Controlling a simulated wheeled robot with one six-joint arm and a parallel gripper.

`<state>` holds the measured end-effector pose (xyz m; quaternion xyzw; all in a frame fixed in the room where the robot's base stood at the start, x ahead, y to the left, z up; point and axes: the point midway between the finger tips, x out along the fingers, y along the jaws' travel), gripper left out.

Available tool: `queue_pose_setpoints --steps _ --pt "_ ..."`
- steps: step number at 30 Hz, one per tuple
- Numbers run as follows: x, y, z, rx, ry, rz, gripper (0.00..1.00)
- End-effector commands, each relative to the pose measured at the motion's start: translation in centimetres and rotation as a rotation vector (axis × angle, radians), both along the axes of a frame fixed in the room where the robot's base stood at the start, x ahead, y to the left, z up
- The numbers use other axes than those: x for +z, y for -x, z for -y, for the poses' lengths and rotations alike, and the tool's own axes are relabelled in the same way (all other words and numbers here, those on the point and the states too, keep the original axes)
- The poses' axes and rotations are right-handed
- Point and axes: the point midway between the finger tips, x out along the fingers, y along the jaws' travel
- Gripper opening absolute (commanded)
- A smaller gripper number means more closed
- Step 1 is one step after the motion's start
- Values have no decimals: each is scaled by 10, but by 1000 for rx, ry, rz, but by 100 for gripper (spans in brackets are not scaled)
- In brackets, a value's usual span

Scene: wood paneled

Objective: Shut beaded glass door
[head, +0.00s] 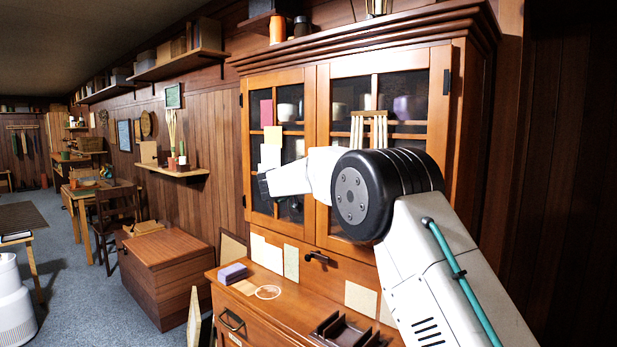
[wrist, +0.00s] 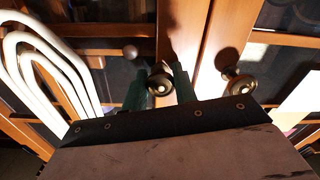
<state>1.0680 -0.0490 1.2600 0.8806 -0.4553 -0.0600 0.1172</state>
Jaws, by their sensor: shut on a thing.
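The wooden cabinet has two glazed doors with crossbars. The right glass door (head: 423,60) stands beside the left glass door (head: 308,90), and they look nearly in line in the head view. I cannot tell whether a small gap is left between them. In the wrist view, my gripper (wrist: 160,86) has its dark green fingers on both sides of a round brass knob (wrist: 159,84), shut on it. This knob appears to be the right door's. The other door's knob (wrist: 238,84) is free, to the right. In the head view my arm hides the fingers and knobs.
White loops (wrist: 45,65) hang close to my gripper; they also show on the right door (head: 370,130). Below, the cabinet's ledge holds a purple block (head: 233,273) and a dark tray (head: 345,330). A wooden chest (head: 165,265) stands to the left.

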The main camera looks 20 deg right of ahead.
Motion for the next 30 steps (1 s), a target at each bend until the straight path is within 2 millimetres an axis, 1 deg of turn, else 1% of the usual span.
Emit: queue_pose_setpoints --steps 1,2,3,5,13,16,27,30 --pt "1 1 2 -8 1 2 0" --pt "1 1 0 -6 1 2 0" --pt "1 1 -4 -4 1 2 34" --pt "1 1 -8 -1 0 2 50" --pt "0 1 -7 -1 0 1 50" --pt "1 4 -11 -1 0 1 50" --pt "0 37 -58 -1 1 1 50" --pt "0 42 -66 -1 0 2 50"
